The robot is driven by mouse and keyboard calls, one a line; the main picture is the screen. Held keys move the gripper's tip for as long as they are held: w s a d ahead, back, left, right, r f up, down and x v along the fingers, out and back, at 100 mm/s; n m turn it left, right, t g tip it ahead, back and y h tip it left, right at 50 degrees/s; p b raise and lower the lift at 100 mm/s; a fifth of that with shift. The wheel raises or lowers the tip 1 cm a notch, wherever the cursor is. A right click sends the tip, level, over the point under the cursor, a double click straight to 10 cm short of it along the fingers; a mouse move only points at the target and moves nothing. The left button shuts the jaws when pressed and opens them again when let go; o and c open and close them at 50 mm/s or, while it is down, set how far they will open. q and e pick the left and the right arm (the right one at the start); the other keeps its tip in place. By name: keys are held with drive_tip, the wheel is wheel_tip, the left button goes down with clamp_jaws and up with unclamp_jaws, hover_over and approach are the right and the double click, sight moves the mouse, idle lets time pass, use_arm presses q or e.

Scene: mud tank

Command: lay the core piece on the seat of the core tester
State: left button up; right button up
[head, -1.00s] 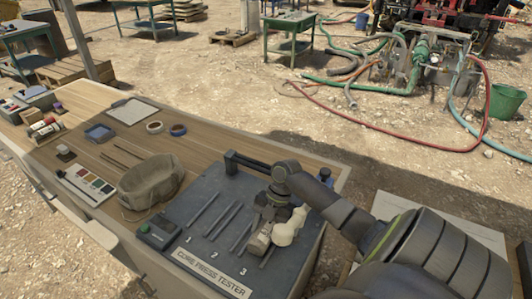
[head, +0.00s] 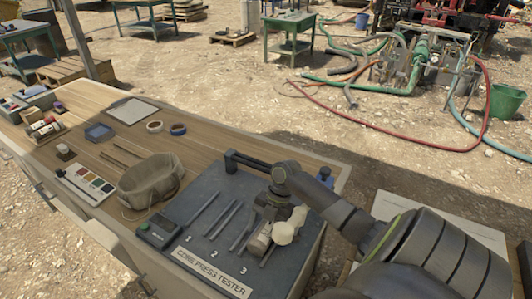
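The core tester (head: 207,287) is a dark slab at the near end of the wooden bench, labelled "CORE PRESS TESTER", with slots numbered 1, 2 and 3. My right gripper (head: 270,216) points down over its right part, near slot 3. A pale cream piece with a round end (head: 284,234), probably the core piece, is at the gripper's right side. A grey-beige block (head: 258,244) is just in front of the gripper; I cannot tell whether it is a seat or a core. The gripper hides their contact and its own finger opening. My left gripper is not in view.
A dark bar (head: 250,163) stands at the tester's back edge, and a small device with a green button (head: 158,231) at its left.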

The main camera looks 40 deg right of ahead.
drive_tip(key=shift+d, duration=0.1)
drive_tip(key=shift+d+r, duration=0.15)
drive_tip(key=shift+r, duration=0.15)
drive_tip(key=b+v, duration=0.2)
drive_tip(key=v, duration=1.4)
drive_tip(key=shift+d+r+b, duration=0.1)
drive_tip(key=shift+r+b, duration=0.25)
